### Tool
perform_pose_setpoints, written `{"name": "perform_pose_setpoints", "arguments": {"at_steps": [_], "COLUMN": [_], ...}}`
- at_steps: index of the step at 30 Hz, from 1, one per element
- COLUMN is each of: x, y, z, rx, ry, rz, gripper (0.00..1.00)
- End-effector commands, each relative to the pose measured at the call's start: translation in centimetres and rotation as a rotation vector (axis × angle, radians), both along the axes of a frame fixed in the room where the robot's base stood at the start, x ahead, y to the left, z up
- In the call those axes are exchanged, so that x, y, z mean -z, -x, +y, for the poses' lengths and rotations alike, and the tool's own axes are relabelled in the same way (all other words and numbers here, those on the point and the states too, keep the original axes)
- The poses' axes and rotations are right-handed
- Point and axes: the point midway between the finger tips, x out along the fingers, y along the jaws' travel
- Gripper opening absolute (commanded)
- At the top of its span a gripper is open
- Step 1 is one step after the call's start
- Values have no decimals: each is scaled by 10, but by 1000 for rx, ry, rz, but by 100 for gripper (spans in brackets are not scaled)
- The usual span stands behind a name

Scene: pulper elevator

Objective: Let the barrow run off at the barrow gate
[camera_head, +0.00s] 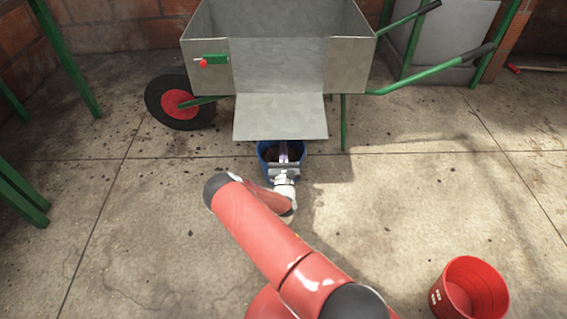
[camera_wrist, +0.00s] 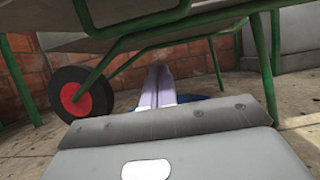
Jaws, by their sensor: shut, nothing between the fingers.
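The barrow (camera_head: 350,60) is a grey metal tub on a green frame, with a black tyre and red hub (camera_head: 174,103) at the left. A flat grey plate (camera_head: 280,115) juts out from the middle of its near side. A blue bucket (camera_head: 264,163) stands on the floor below the plate's near edge, with something dark inside. My gripper (camera_head: 284,152) is shut and empty, at the bucket and under the plate's edge. In the wrist view its fingers (camera_wrist: 156,88) point under the barrow.
A red bucket (camera_head: 470,290) stands on the floor at the lower right. Green legs (camera_head: 65,55) stand at the left. A grey block (camera_head: 445,40) is behind the barrow handles (camera_head: 430,75). The concrete floor at the right is mostly clear.

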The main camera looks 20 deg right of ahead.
Motion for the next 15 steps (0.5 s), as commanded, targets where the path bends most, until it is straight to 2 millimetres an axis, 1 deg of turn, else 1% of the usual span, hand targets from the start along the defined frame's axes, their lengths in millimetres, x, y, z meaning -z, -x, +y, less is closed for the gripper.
{"name": "perform_pose_setpoints", "arguments": {"at_steps": [1, 3, 6, 9, 15], "x": [-4, -10, -24, -31, -37], "y": [-9, -21, -6, 2, 9], "z": [-4, -8, -2, 1, 3], "rx": [1, 1, 3, 2, 2], "ry": [-3, -1, -1, 0, -1], "rz": [-4, -2, 2, 1, 1], "gripper": [0, 0, 0, 0, 0]}}
